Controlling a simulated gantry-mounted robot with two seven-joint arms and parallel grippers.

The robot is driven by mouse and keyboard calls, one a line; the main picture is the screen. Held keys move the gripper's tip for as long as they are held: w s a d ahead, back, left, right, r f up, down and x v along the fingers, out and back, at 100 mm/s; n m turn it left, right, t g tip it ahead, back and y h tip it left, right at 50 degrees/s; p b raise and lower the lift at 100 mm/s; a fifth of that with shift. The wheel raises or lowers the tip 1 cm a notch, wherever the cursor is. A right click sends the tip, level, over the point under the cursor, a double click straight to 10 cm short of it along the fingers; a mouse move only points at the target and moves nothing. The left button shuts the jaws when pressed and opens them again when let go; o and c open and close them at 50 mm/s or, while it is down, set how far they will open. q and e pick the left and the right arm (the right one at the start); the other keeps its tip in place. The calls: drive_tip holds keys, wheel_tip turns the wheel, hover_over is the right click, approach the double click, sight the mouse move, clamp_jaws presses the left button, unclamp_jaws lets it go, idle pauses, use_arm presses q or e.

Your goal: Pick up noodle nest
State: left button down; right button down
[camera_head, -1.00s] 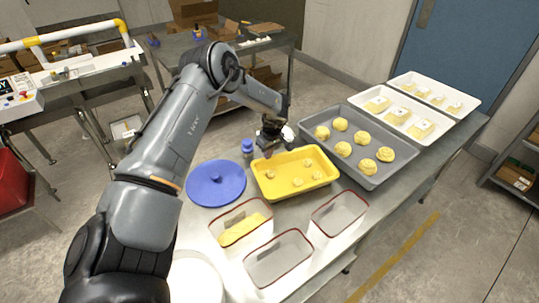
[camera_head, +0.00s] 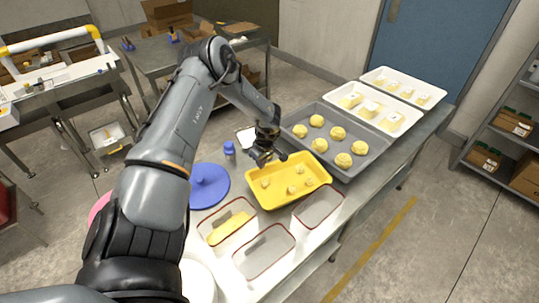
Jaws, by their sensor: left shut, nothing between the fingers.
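Several round, pale yellow noodle nests (camera_head: 338,133) sit in rows in the grey tray (camera_head: 371,158) on the steel table. Smaller yellowish pieces (camera_head: 292,190) lie in the yellow tray (camera_head: 262,203); I cannot tell whether they are small nests. My left gripper (camera_head: 264,160) is shut and empty, above the far left edge of the yellow tray, to the left of the grey tray. My right gripper is not in view.
A blue round lid (camera_head: 207,187) and a blue-capped bottle (camera_head: 230,150) stand left of the yellow tray. Red-rimmed clear containers (camera_head: 265,252) are in front. White trays (camera_head: 400,122) with labelled packs stand behind the grey tray.

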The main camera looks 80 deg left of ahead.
use_arm(q)
drive_tip(key=shift+s+d+f, duration=0.25)
drive_tip(key=shift+f, duration=0.1)
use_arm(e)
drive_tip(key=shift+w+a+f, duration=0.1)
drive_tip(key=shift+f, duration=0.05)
use_arm(q)
drive_tip(key=shift+r, duration=0.1)
